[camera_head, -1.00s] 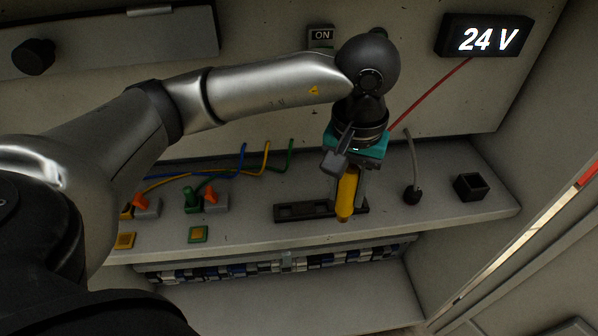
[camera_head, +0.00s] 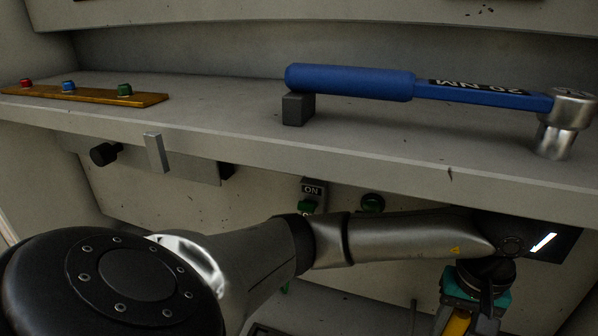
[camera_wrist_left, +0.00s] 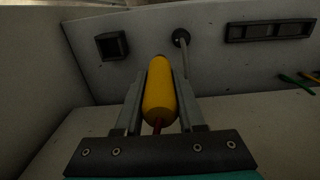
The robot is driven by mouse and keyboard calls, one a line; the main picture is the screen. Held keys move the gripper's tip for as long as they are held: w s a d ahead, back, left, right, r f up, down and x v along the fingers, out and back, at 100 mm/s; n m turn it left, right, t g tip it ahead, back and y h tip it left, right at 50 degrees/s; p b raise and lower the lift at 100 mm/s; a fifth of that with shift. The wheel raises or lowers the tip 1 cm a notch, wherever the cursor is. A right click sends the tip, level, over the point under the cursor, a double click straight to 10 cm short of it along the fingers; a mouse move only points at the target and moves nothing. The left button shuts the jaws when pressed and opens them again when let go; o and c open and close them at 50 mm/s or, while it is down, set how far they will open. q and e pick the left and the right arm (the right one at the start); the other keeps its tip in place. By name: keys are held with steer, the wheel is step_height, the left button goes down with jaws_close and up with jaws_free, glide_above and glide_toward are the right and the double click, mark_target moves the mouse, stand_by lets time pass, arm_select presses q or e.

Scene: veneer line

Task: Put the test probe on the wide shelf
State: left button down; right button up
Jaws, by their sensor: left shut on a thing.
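The test probe is a yellow, rounded cylinder with a red lead. It shows in the wrist view (camera_wrist_left: 160,97) and partly at the bottom edge of the head view (camera_head: 457,324). My left gripper (camera_wrist_left: 161,84) is shut on it, one finger on each side. In the head view my left gripper is mostly cut off at the bottom right, below the shelf. The wide shelf (camera_head: 225,130) is a long grey board across the head view, above my left arm. My right gripper is not in view.
On the shelf, a blue torque wrench (camera_head: 350,82) rests on a dark block (camera_head: 297,109) at the right. A wooden strip (camera_head: 90,96) with coloured plugs lies at the left. The shelf between them is clear. A square black holder (camera_wrist_left: 111,46) shows in the wrist view.

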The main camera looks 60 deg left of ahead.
arm_select(q)
steer(key=shift+w+d, duration=0.15)
steer(key=shift+f, duration=5)
steer(key=shift+f, duration=0.1)
steer(key=c, duration=0.5)
jaws_free()
step_height(320, 180, up, 12)
steer(key=shift+r, duration=0.15)
